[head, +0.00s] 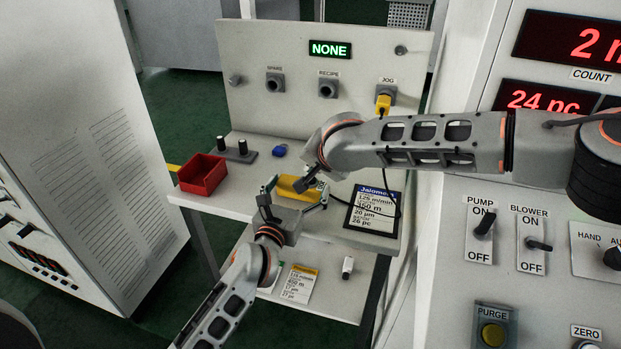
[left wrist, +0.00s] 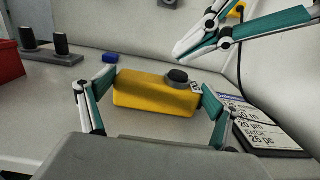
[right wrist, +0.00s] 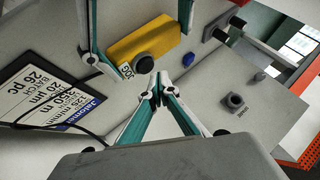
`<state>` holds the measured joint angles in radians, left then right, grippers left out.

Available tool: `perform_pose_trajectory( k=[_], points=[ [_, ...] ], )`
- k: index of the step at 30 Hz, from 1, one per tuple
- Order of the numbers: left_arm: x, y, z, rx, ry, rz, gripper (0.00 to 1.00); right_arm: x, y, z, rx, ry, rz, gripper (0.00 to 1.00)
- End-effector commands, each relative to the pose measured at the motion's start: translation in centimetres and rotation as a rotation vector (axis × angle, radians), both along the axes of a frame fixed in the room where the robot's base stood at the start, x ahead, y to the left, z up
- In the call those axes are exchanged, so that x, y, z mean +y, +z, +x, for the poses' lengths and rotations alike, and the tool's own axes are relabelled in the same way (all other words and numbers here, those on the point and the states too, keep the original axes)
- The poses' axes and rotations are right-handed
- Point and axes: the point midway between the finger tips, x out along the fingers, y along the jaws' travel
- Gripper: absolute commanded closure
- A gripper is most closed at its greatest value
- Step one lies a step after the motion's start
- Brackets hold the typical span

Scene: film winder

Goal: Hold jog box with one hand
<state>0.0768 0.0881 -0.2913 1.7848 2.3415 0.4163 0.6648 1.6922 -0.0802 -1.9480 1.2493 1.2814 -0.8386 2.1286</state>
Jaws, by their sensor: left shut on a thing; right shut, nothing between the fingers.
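The jog box is a yellow box (head: 288,189) with a dark round button on top, above the table. In the left wrist view the box (left wrist: 150,93) sits between the two fingers of my left gripper (left wrist: 158,98), which is shut on its ends. My left gripper (head: 292,200) reaches it from the front. My right gripper (head: 303,184) is shut and empty, just above the box's button end. In the right wrist view its fingertips (right wrist: 158,84) meet close to the box (right wrist: 143,44). Whether they touch it I cannot tell.
A yellow plug (head: 383,104) sits in the JOG socket, with a black cable hanging down. A black-framed label card (head: 374,210) lies right of the box. A red bin (head: 202,174), a dark two-post stand (head: 237,153) and a blue piece (head: 280,150) are at the left.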

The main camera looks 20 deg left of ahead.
Motion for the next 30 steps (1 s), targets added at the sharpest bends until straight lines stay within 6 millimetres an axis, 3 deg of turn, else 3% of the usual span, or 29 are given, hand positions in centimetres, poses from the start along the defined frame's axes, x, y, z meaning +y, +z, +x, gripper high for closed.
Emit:
perform_pose_trajectory(
  k=[30],
  points=[
    [0.0, -0.1, 0.0, 0.001, 0.0, -0.001, 0.31, 0.0, -1.2, 0.0, 0.0, -0.001, 0.001, 1.0]
  ],
)
